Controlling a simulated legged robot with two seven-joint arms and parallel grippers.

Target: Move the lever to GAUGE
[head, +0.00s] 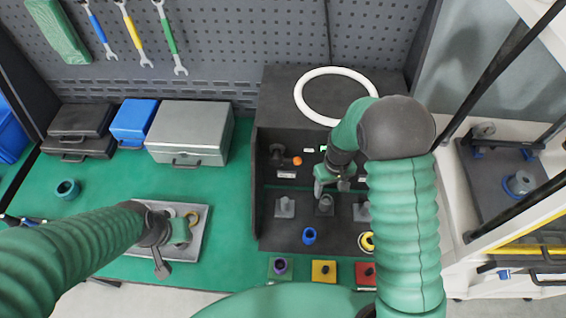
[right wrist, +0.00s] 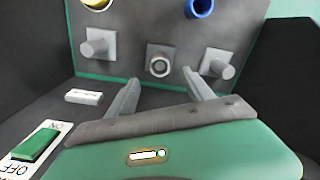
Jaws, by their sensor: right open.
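A dark rounded fitting with an orange knob (head: 297,160), which looks like the lever, sits at the back left of the dark test station (head: 290,238). A small label (head: 286,174) lies below it, too small to read. My right gripper (head: 331,188) is open, to the right of the orange knob and apart from it. In the right wrist view, its spread fingers (right wrist: 160,92) have nothing between them and point toward a grey round fitting (right wrist: 158,65). The orange knob does not show there. My left gripper (head: 172,250) is over a grey tray (head: 193,252); its opening is unclear.
A green ON/OFF switch (right wrist: 36,145) and a white label (right wrist: 83,97) are near the right gripper. A blue ring (head: 309,236) and a yellow ring (head: 366,242) are on the station front. A white hoop (head: 300,98) is behind. Cases (head: 190,135) stand left.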

